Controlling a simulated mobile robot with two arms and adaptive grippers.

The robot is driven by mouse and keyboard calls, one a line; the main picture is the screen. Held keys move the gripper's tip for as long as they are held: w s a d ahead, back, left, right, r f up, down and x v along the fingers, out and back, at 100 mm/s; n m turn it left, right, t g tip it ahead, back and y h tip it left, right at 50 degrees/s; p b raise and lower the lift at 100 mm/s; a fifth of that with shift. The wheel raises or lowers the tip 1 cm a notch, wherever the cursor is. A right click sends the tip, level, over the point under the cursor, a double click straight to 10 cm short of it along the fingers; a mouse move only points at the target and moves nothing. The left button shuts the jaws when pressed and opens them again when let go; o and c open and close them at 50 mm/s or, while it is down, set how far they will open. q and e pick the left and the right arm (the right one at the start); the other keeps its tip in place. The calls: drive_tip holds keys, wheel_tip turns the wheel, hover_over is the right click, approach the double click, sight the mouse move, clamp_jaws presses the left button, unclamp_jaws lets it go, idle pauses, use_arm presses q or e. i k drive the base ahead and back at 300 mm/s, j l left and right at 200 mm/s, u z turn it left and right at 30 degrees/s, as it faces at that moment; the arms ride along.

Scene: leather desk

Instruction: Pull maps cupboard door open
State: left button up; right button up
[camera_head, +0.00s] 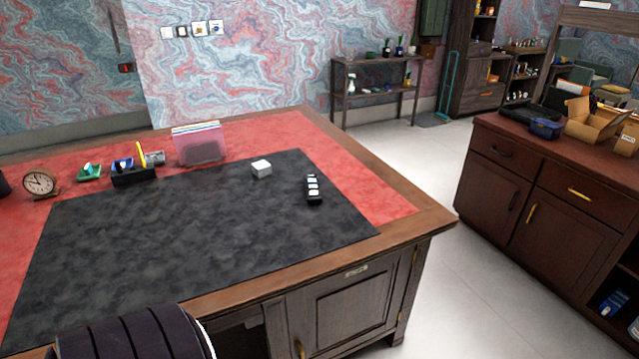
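The wooden desk (440,218) fills the left and middle of the head view. A cupboard door (345,312) with a framed panel is in the desk's front, at the lower middle. It looks shut. A small label plate (356,271) sits above it, its text too small to read. A brass handle (300,348) shows at the door's lower left, near the bottom edge of the picture. Small metal fittings that look like hinges show along the right side. Neither of my grippers is in view.
A dark padded chair back (130,335) stands at the lower left, before the desk. A wooden cabinet (560,215) with drawers and doors stands at the right. Pale floor (455,290) lies free between desk and cabinet. A clock (40,183) and stationery stand on the desk.

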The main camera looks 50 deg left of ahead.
sight(327, 318)
drive_tip(key=u, duration=1.25)
